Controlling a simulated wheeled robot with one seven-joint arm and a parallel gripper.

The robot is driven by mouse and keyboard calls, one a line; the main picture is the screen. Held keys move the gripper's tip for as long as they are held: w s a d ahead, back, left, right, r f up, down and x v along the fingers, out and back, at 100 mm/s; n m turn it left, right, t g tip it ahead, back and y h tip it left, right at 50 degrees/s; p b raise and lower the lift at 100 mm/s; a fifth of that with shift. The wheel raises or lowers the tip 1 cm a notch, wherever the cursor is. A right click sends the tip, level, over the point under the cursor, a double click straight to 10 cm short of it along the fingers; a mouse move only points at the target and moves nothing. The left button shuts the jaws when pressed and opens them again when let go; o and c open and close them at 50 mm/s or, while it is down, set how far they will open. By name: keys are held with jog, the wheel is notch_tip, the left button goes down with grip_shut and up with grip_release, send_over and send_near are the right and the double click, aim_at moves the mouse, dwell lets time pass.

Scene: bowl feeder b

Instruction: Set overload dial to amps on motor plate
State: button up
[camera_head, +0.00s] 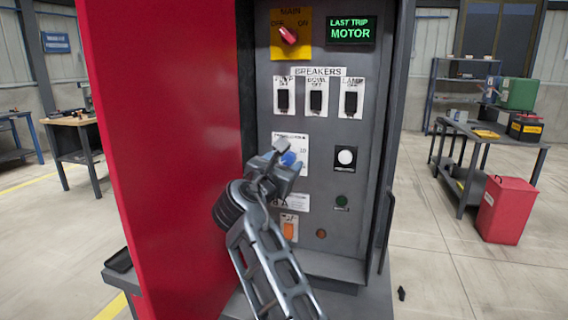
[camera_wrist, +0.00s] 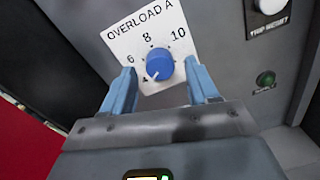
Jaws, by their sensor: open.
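The overload dial (camera_wrist: 160,64) is a round blue knob on a white plate (camera_wrist: 118,40) marked "OVERLOAD A". The plate shows 4, 6, 8 and 10, and the knob's white mark points to the lower left, near the 4. In the head view the dial (camera_head: 289,158) is partly hidden by my gripper (camera_head: 281,160). My gripper (camera_wrist: 163,88) is open in the wrist view, with one blue finger on each side of the knob. I cannot tell whether the fingers touch it. I cannot make out a motor plate with an amps figure.
Above are the red main switch (camera_head: 288,35), a "LAST TRIP MOTOR" display (camera_head: 350,30) and three black breakers (camera_head: 316,100). A white button (camera_head: 345,158) and green light (camera_head: 342,201) sit to the right. A red door or panel (camera_head: 160,130) stands close on the left.

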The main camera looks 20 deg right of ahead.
jog(key=shift+w+d, duration=0.1)
jog(key=shift+w, duration=0.05)
jog(key=c, duration=1)
